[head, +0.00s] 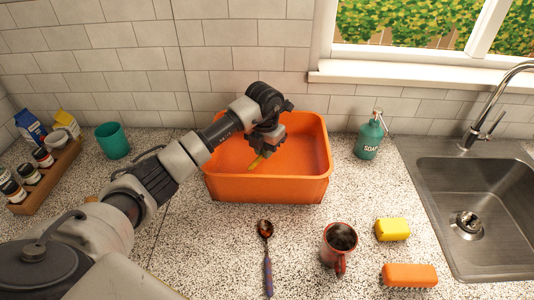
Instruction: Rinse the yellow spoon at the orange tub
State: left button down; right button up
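The orange tub (268,189) stands on the counter against the tiled wall. My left gripper (265,148) reaches over its left side and points down into it. A short yellow piece of the yellow spoon (256,162) sticks out below the fingers, inside the tub's outline. The gripper appears shut on it, and the rest of the spoon is hidden by the fingers. I cannot tell whether the spoon touches the tub's floor. My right gripper is not in view.
A soap bottle (369,140) and a sink (490,200) are right; a teal cup (113,141) and spice rack (50,179) left.

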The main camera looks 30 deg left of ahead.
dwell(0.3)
pick_arm(q)
jog(key=shift+r+p, duration=1.85)
jog(key=shift+r, duration=0.75)
jog(key=shift+r+p, duration=1.5)
jog(key=shift+r, duration=0.85)
notch_tip(320, 180, up, 4)
jog(key=p, duration=0.2)
jog(key=shift+p, duration=0.3)
jog(key=shift+s+f, duration=0.1)
